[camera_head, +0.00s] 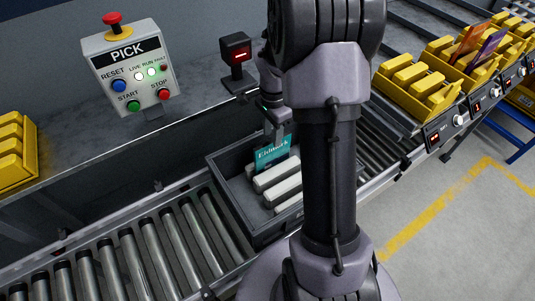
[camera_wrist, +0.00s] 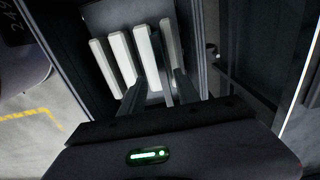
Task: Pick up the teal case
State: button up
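The teal case (camera_head: 272,153) has white lettering on its face. It stands upright in a dark grey tote (camera_head: 222,184) on the roller conveyor, beside several pale slabs (camera_head: 277,176). My gripper (camera_head: 276,130) points down at the case's top edge, with a finger overlapping it in the head view. In the wrist view the two fingers of my gripper (camera_wrist: 158,82) are apart, reaching down over the right-hand end of the row of slabs (camera_wrist: 122,58). The teal face does not show there, and I cannot tell whether the fingers touch the case.
The tote's walls stand close around the gripper. A PICK button box (camera_head: 130,70) and a small dark display (camera_head: 236,51) stand on the shelf behind. Yellow bins (camera_head: 423,83) fill the right rack, and another yellow bin (camera_head: 14,150) stands at left. My arm hides part of the tote.

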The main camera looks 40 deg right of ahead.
aim_at(272, 148)
notch_tip(272, 148, down, 7)
jog(key=shift+f+b, duration=0.1)
jog(key=shift+b, duration=1.05)
jog(key=f+b, duration=0.2)
jog(key=f, duration=0.1)
jog(key=f+b, duration=0.1)
jog(key=f, duration=0.1)
jog(key=shift+w+d+f, duration=0.15)
jog(key=shift+w+d, duration=0.1)
jog(key=shift+d, duration=0.05)
jog(key=shift+r, duration=0.2)
grip_shut()
